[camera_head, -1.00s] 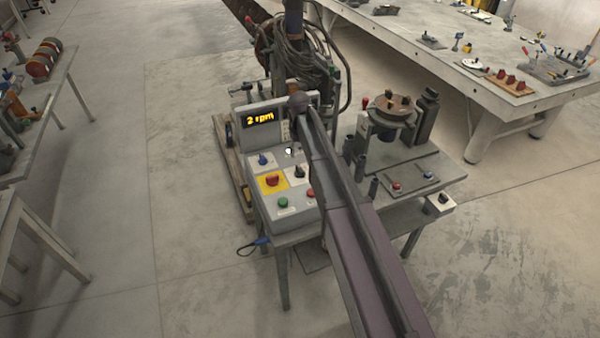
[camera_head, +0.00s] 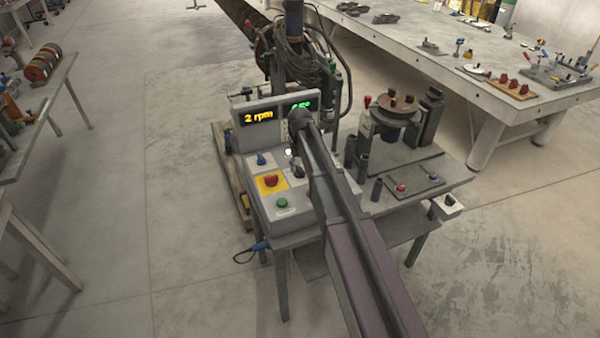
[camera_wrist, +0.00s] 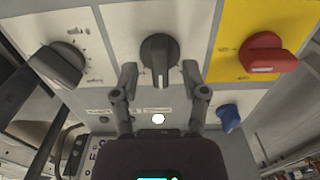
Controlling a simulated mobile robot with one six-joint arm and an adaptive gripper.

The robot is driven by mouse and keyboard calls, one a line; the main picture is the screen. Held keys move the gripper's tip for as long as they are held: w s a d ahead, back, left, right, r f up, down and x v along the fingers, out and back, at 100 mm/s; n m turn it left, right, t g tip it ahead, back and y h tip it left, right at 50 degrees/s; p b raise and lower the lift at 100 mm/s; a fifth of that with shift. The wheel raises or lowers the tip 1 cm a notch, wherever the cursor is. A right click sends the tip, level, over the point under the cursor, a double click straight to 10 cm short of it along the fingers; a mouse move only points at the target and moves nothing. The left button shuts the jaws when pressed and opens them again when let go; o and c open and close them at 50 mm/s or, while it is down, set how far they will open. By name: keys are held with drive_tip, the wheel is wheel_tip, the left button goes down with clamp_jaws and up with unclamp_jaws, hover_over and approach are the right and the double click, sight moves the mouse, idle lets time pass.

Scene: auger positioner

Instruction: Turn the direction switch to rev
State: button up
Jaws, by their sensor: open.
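In the wrist view, a black rotary knob (camera_wrist: 160,55) on a white plate sits at the centre, its grip pointing along the picture's vertical. I take it for the direction switch; its labels are too small to read. My gripper (camera_wrist: 160,73) is open, with one finger on each side of the knob's lower part. Gaps show between the fingers and the knob, and I cannot tell the depth between them. In the head view, the knob (camera_head: 297,173) shows beside my arm, which hides part of the panel and most of my gripper.
A red switch on a yellow plate (camera_wrist: 270,54) and a blue knob (camera_wrist: 228,117) lie right of my gripper; a dark grey dial (camera_wrist: 58,64) lies left. The panel's display (camera_head: 259,116) reads 2 rpm. A chuck (camera_head: 396,104) stands right of my arm.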

drive_tip(key=shift+f+b, duration=0.3)
drive_tip(key=shift+f, duration=0.2)
clamp_jaws()
